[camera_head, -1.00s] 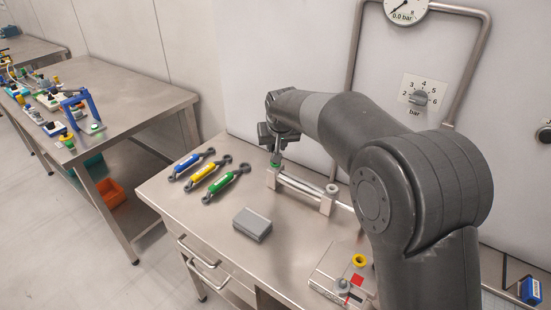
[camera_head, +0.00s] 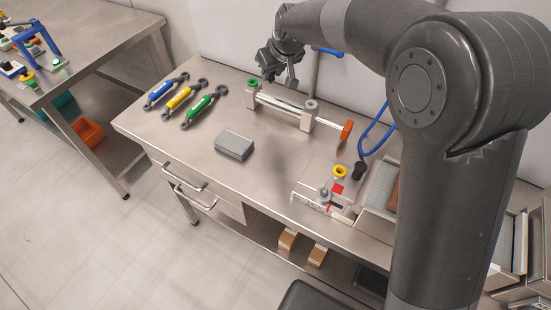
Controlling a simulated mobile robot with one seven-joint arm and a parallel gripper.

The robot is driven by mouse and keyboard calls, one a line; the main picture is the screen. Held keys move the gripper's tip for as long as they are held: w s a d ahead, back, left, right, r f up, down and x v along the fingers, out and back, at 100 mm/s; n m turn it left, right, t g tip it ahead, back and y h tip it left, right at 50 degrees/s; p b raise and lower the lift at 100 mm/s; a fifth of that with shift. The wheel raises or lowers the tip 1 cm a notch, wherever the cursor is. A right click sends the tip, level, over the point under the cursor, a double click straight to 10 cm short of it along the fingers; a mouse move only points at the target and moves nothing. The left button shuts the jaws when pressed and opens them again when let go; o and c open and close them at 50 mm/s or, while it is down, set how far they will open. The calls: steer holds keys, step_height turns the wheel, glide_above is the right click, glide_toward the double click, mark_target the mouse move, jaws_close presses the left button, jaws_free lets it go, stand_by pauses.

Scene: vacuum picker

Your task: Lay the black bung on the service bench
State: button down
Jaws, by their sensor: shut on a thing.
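My gripper (camera_head: 280,78) hangs above the back of the service bench (camera_head: 265,185), over the left part of a steel tube fixture (camera_head: 280,108). It is shut on a small dark thing at its fingertips, which looks like the black bung. The bung is hardly distinguishable from the dark fingers, so its tilt cannot be told. The fixture has a green ring (camera_head: 252,83) on its left block and a grey ring (camera_head: 311,103) on its right block. My gripper is apart from both rings.
Blue, yellow and green-handled tools (camera_head: 182,97) lie at the back left of the bench. A grey box (camera_head: 234,144) sits mid-bench. A yellow ring (camera_head: 340,171) and a blue hose (camera_head: 375,130) are to the right. The bench's front left and the area around the box are clear.

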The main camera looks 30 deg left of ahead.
steer(key=s+d+n+g, duration=0.4)
steer(key=s+d+n, duration=0.3)
steer(key=d, duration=0.4)
steer(key=s+d+n+g, duration=0.3)
steer(key=s+d+n, duration=0.4)
steer(key=d, duration=0.5)
steer(key=shift+n+h, duration=0.4)
steer(key=shift+n, duration=0.1)
steer(key=a+f, duration=0.2)
steer(key=a, duration=0.1)
steer(key=s+a+f, duration=0.1)
steer(key=a+f, duration=0.2)
steer(key=a, duration=0.1)
steer(key=a+f, duration=0.2)
steer(key=a, duration=0.2)
steer(key=shift+s+f, duration=0.2)
steer(key=shift+s, duration=0.15)
steer(key=shift+f, duration=2)
steer(key=c, duration=1.1)
jaws_free()
steer(key=shift+f, duration=0.1)
